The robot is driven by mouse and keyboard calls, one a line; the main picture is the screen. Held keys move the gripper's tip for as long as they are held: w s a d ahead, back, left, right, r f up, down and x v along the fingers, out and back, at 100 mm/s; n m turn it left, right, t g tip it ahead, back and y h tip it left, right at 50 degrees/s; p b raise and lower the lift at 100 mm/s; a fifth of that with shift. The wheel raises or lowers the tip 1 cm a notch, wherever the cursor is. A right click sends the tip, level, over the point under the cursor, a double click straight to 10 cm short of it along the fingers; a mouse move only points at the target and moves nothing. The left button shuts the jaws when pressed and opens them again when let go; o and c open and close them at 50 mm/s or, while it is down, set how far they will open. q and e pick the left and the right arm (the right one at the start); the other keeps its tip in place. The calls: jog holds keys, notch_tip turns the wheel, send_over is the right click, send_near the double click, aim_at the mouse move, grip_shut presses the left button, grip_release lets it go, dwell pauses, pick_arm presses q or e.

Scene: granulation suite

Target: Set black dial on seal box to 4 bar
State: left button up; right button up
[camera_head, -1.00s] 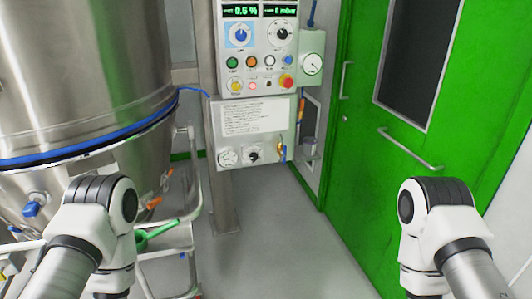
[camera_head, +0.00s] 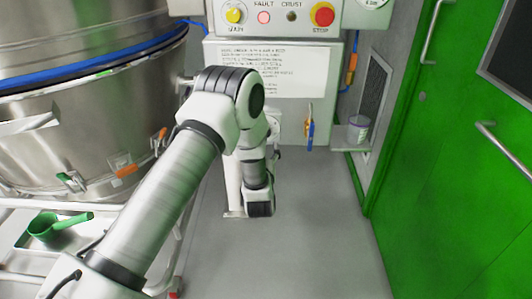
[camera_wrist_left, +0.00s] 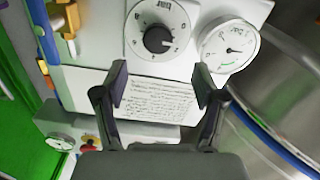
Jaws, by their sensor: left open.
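The seal box (camera_wrist_left: 100,35) fills the top of the left wrist view, which looks upside down. Its black dial (camera_wrist_left: 157,40) sits on a round white scale plate. A small white mark shows on the knob, but I cannot read the setting. A round gauge (camera_wrist_left: 230,46) is to the dial's right there. My left gripper (camera_wrist_left: 161,82) is open and empty, its fingertips spread below the dial in the picture, apart from it. In the head view my left arm hides the dial, gauge and left gripper; the box's label (camera_head: 285,68) shows. My right gripper is out of view.
A control panel with a red stop button (camera_head: 323,14) is above the box. A steel vessel (camera_head: 90,115) stands left, a green door (camera_head: 450,150) right. A green scoop (camera_head: 58,222) lies lower left.

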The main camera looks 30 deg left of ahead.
pick_arm(q)
jog(key=x, duration=0.8)
jog(key=shift+w+d, duration=0.15)
jog(key=shift+d, duration=0.05)
jog(key=c, duration=1.1)
